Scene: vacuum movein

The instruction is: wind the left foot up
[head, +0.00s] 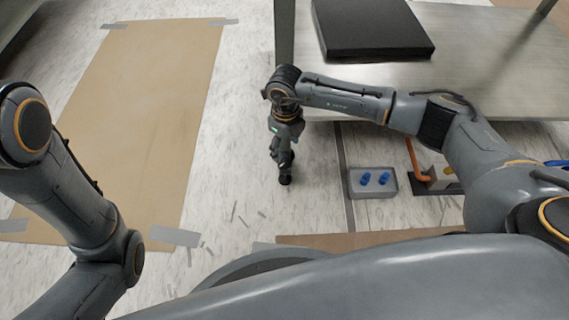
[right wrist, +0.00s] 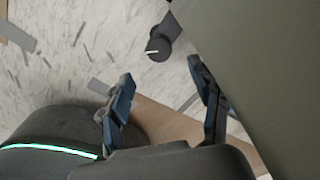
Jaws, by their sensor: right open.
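In the right wrist view, a dark round foot (right wrist: 158,48) with a short white mark sits on the floor at the end of a dark bar. I take it for the left foot, but cannot be sure. My right gripper (right wrist: 162,84) is open and empty, its two fingers apart, with the foot beyond the fingertips and not touched. In the head view my right gripper (head: 285,172) points down near the floor, left of the grey tray. The foot is not clear there; my arm covers the lower part of the bench leg (head: 285,35). My left gripper is out of view.
A metal bench (head: 480,60) carrying a black slab (head: 370,28) stands at the back right. A grey tray (head: 372,192) with blue pieces and an orange-handled tool (head: 414,160) lie on the floor. A taped brown sheet (head: 150,90) covers the left floor.

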